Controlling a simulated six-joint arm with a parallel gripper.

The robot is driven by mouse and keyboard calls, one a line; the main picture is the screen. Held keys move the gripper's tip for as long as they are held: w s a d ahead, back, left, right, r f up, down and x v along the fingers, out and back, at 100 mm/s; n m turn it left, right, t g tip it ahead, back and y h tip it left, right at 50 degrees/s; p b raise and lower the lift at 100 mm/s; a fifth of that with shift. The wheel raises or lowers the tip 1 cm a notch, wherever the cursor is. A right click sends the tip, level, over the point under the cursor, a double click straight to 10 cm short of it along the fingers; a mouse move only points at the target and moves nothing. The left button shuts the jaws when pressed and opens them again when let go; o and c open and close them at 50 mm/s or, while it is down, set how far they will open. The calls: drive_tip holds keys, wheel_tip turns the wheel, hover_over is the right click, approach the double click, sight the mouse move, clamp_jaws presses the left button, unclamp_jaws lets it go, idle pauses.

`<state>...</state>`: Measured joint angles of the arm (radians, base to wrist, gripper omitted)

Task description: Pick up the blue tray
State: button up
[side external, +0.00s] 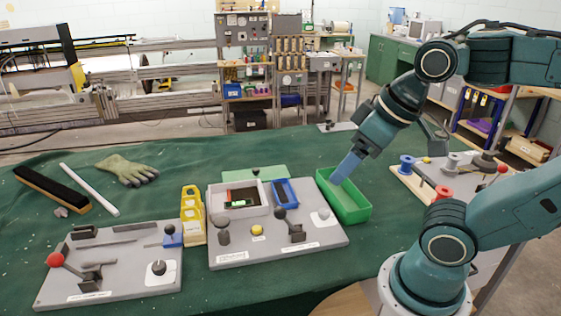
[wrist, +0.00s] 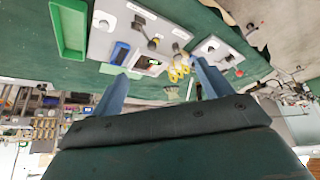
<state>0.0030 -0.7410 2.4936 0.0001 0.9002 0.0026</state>
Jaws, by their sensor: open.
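The small blue tray (side external: 285,192) is a shallow rectangular tray on the grey board (side external: 318,239), just right of a white tray. It also shows in the wrist view (wrist: 120,54), just beyond the tip of the left finger. My gripper (side external: 337,181) has blue fingers and is to the right of the blue tray in the side view, its tip overlapping the green bin. In the wrist view the fingers of my gripper (wrist: 158,70) are spread wide with nothing between them. The height of the fingertips above the table is hard to tell.
The green bin (side external: 352,206) stands right of the board. The white tray (side external: 262,206), several knobs and a yellow rack (side external: 192,222) are near the blue tray. Another grey board (side external: 120,255) lies at left, and a glove (side external: 127,169) behind it.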

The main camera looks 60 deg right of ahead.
drive_tip(key=w+d+f+m+g, duration=0.1)
drive_tip(key=w+d+m+g, duration=0.4)
drive_tip(key=w, duration=1.1)
drive_tip(key=w+d+f+m, duration=0.2)
drive_tip(key=w+d+f, duration=0.3)
drive_tip(key=d+f, duration=0.2)
drive_tip(key=w+d+f+m, duration=0.2)
drive_tip(key=w+d+f, duration=0.3)
drive_tip(key=d+f, duration=0.2)
drive_tip(key=shift+d+g, duration=0.3)
drive_tip(key=shift+d, duration=0.6)
drive_tip(key=shift+f, duration=4.25)
